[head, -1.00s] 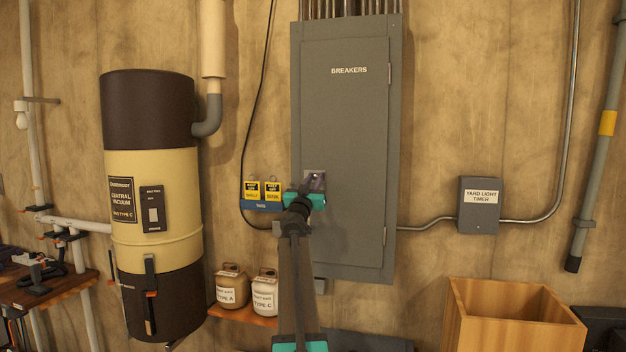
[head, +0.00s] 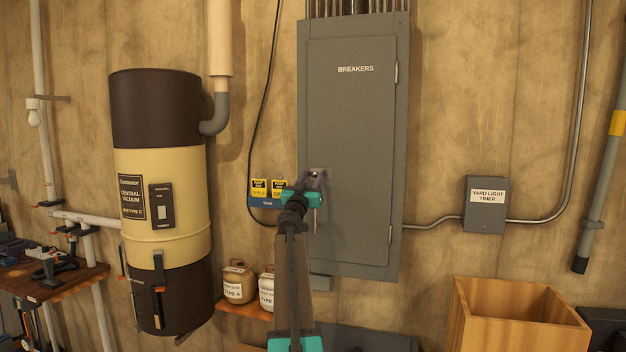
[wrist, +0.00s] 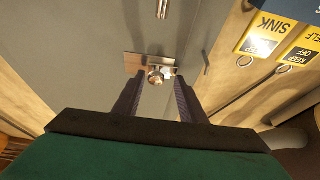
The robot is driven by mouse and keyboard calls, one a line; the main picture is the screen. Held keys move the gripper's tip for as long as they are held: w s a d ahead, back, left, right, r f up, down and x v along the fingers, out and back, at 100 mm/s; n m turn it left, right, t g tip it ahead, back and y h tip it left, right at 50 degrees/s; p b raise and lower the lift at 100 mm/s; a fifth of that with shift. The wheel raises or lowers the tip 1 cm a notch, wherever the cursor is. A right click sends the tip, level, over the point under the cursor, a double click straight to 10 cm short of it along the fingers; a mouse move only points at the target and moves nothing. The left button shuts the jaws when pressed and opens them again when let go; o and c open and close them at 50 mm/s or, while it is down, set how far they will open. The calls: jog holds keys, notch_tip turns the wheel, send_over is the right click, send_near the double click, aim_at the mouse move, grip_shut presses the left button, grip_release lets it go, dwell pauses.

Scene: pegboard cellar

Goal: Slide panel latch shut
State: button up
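The grey breaker panel (head: 350,130), labelled BREAKERS, is on the wall with its door flat in its frame. A small metal latch plate (wrist: 133,62) with a round knob (wrist: 155,76) is on the door's left side. Part of the plate shows in the head view (head: 315,172), mostly behind my gripper. My gripper (head: 318,178) is at the latch; in the wrist view (wrist: 157,88) its two dark fingers are apart, with the knob between or just beyond their tips. I cannot tell whether they touch it. The latch's slide position is unclear.
A metal rod (head: 317,218) stands on the door below the latch. Yellow tags (head: 260,189) hang left of the panel. The vacuum canister (head: 160,200) is further left, and a wooden box (head: 515,315) is at lower right.

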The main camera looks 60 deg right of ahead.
jog(key=shift+s, duration=0.1)
jog(key=shift+v, duration=1.05)
jog(key=b+v, duration=0.2)
jog(key=v, duration=0.9)
jog(key=shift+a+f+b, duration=0.15)
jog(key=shift+a+b, duration=0.15)
